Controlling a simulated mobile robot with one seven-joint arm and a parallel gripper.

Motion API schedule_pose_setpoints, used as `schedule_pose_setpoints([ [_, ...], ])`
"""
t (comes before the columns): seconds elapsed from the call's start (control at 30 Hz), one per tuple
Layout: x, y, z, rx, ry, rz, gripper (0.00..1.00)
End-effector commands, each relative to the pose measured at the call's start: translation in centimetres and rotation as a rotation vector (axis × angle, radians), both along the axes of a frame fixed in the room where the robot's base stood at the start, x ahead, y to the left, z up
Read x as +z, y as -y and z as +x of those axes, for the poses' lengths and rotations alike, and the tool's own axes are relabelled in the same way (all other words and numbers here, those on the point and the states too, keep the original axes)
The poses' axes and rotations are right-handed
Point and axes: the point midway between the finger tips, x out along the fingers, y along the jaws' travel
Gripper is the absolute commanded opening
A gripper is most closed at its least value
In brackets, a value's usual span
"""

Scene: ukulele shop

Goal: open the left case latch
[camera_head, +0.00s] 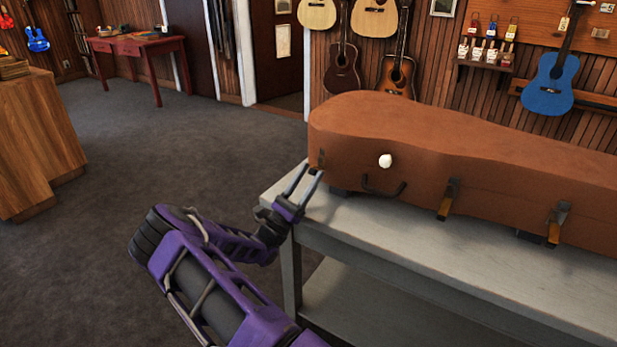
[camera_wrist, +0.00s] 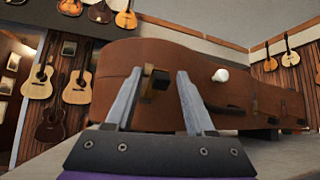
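A brown guitar case (camera_head: 440,140) lies closed on a grey bench. The left latch (camera_head: 321,160) is a small brass and dark piece at the left end of its front side. My gripper (camera_head: 312,169) is at this latch, with its two grey fingers pointing at the case. In the wrist view the left latch (camera_wrist: 158,82) shows between the tips of the open fingers (camera_wrist: 160,74). I cannot tell whether a finger touches it. Two more latches, a middle one (camera_head: 447,198) and a right one (camera_head: 557,222), are farther right on the front side.
A white knob (camera_head: 385,160) and a dark handle (camera_head: 383,188) are on the case front, right of my gripper. The bench (camera_head: 400,228) has a narrow bare strip before the case. Open carpet (camera_head: 140,150) lies left. A wooden counter (camera_head: 38,140) stands at far left.

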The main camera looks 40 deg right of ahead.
Motion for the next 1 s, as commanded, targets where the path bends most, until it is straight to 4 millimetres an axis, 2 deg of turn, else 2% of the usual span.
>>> schedule_pose_setpoints([
  [0.23, -0.1, -0.1, 0.0, 0.0, 0.0, 0.0, 0.54],
  [0.37, -0.8, -0.8, 0.0, 0.002, -0.002, 0.0, 0.54],
  [1.0, -10.6, -10.7, -1.2, 0.003, -0.001, 0.001, 0.54],
])
